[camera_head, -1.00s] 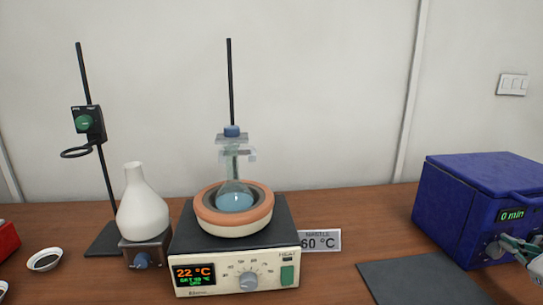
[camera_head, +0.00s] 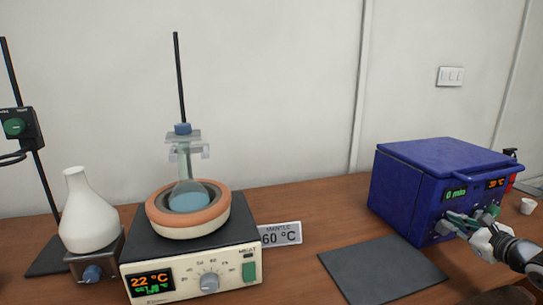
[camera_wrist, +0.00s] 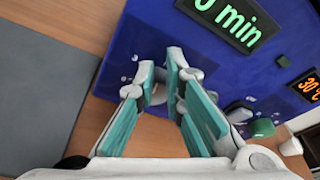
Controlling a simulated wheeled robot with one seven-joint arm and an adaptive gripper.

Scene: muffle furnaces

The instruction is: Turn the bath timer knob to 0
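The blue bath (camera_head: 400,200) stands at the right of the bench in the head view. Its timer display (camera_head: 455,194) reads "0 min"; this display also shows large in the wrist view (camera_wrist: 228,18). The grey timer knob (camera_wrist: 157,92) sits on the front panel below that display, partly hidden by my fingers. My gripper (camera_head: 452,221) is at the front panel. In the wrist view its fingers (camera_wrist: 160,75) stand apart with the knob between their tips. I cannot tell whether they touch it.
A temperature display (camera_head: 495,183) and a green switch (camera_wrist: 262,128) are further right on the bath panel. A dark mat (camera_head: 380,270) lies left of the bath. A hotplate (camera_head: 195,270) with a flask, a label (camera_head: 280,234) and a white flask (camera_head: 87,215) stand further left.

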